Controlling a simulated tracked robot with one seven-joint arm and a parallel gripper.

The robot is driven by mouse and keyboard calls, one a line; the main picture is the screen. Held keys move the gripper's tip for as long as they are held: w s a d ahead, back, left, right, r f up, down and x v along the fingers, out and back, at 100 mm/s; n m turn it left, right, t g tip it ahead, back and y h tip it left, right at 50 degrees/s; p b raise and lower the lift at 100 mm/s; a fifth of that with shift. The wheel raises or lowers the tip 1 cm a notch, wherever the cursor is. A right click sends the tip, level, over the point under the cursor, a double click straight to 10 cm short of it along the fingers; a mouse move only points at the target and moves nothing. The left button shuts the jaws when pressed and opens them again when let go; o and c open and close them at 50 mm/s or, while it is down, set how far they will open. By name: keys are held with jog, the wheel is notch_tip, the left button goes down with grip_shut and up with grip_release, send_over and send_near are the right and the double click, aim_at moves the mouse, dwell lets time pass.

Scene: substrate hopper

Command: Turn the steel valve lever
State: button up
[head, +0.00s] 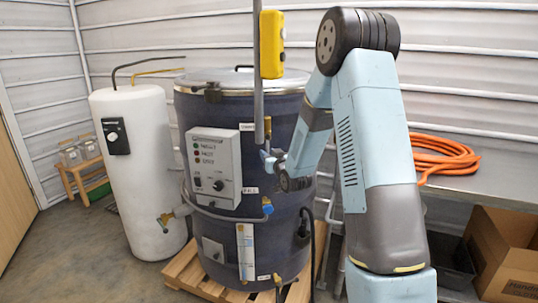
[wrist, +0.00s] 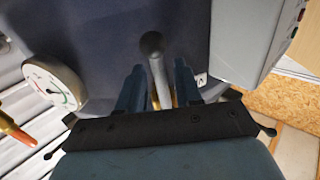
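The steel valve lever (wrist: 152,55) is a grey rod with a rounded end in the wrist view. It stands out in front of the dark blue tank and runs down between my fingers. My gripper (wrist: 160,80) has its two blue fingers apart, one on each side of the lever. Narrow gaps seem to show, but contact is hard to judge. In the head view my gripper (head: 268,157) is at the front of the tank (head: 225,112), right of the control box. The lever's lower part is hidden.
A grey control box (head: 215,165) is close to the left of my gripper. A yellow pendant (head: 272,45) hangs above. A round gauge (wrist: 55,85) shows in the wrist view. A white cylinder (head: 140,165) stands left; a bench with an orange hose (head: 440,155) is right.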

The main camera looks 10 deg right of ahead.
jog(key=shift+w+a, duration=0.1)
jog(key=shift+w, duration=0.5)
jog(key=shift+c, duration=0.2)
grip_shut()
